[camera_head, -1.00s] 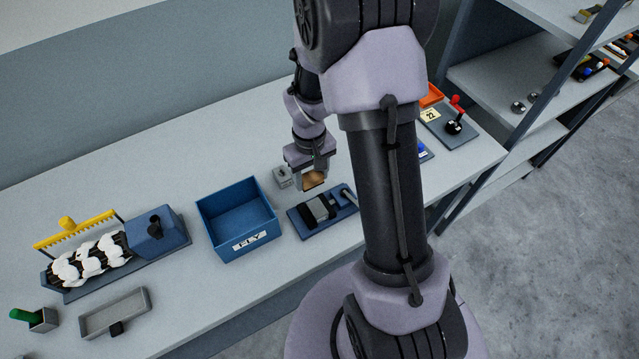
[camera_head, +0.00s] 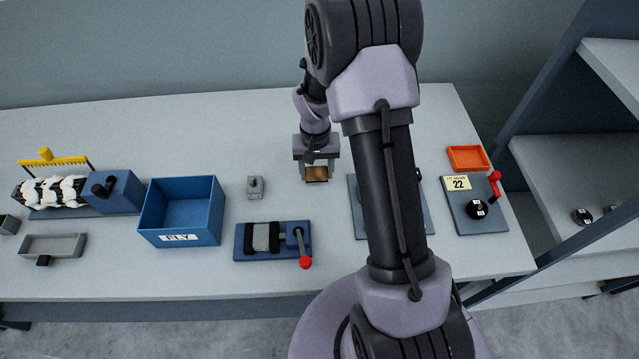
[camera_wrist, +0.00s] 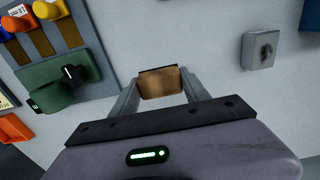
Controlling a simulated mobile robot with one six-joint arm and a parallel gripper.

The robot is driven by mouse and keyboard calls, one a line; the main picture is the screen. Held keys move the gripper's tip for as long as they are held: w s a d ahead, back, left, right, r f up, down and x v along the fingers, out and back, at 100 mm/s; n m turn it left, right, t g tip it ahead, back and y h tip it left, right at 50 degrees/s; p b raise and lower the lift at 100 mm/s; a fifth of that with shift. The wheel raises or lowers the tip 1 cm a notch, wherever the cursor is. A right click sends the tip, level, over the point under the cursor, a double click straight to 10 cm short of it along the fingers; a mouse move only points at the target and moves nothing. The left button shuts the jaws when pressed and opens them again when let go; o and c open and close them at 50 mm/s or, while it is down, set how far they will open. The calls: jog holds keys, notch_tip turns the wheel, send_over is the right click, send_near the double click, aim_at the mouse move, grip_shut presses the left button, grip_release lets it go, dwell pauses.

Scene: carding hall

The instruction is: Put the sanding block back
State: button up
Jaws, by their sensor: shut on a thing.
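The sanding block, a small tan-brown block (camera_head: 317,174), is between the fingers of my gripper (camera_head: 317,172), above the grey bench top. In the wrist view the block (camera_wrist: 161,84) sits across the two fingertips (camera_wrist: 160,86) with a dark strip along its far edge. The gripper is shut on it. In the head view it is right of a small grey switch box (camera_head: 255,187), and a panel (camera_head: 357,208) partly hidden by my arm lies to its right.
A blue bin (camera_head: 181,212), a blue clamp fixture with a red-tipped lever (camera_head: 272,240) and a grey tray (camera_head: 53,247) stand on the left. An orange tray (camera_head: 468,158) and a red-lever panel (camera_head: 475,205) are at the right. The bench behind my gripper is clear.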

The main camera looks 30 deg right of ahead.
jog(key=shift+f+b, duration=0.65)
jog(key=shift+f, duration=1.85)
jog(key=o, duration=1.3)
jog(key=shift+d, duration=0.1)
jog(key=r+p, duration=0.1)
jog(key=r, duration=0.3)
jog(key=r+p, duration=0.1)
jog(key=r, duration=0.4)
jog(key=r+p, duration=0.1)
jog(key=r, duration=0.4)
jog(key=shift+a+r+p, duration=0.25)
jog(key=shift+a+p, duration=0.05)
jog(key=shift+a, duration=0.05)
notch_tip(320, 180, up, 11)
jog(key=t, duration=0.2)
send_over(317, 188)
jog(key=s+a, duration=0.4)
jog(key=a, duration=0.1)
jog(key=s+a+r+t, duration=0.1)
jog(key=s+a+r, duration=0.1)
jog(key=s, duration=0.3)
jog(key=s+a+r+t+y, duration=0.1)
jog(key=s+a+r, duration=0.2)
jog(key=s+r, duration=0.2)
jog(key=s+a+r+t+y, duration=0.1)
jog(key=s+a+r, duration=0.2)
jog(key=s, duration=0.4)
jog(key=shift+s+a+r+t, duration=0.1)
jog(key=shift+a+r+t, duration=0.05)
jog(key=shift+r+t, duration=0.25)
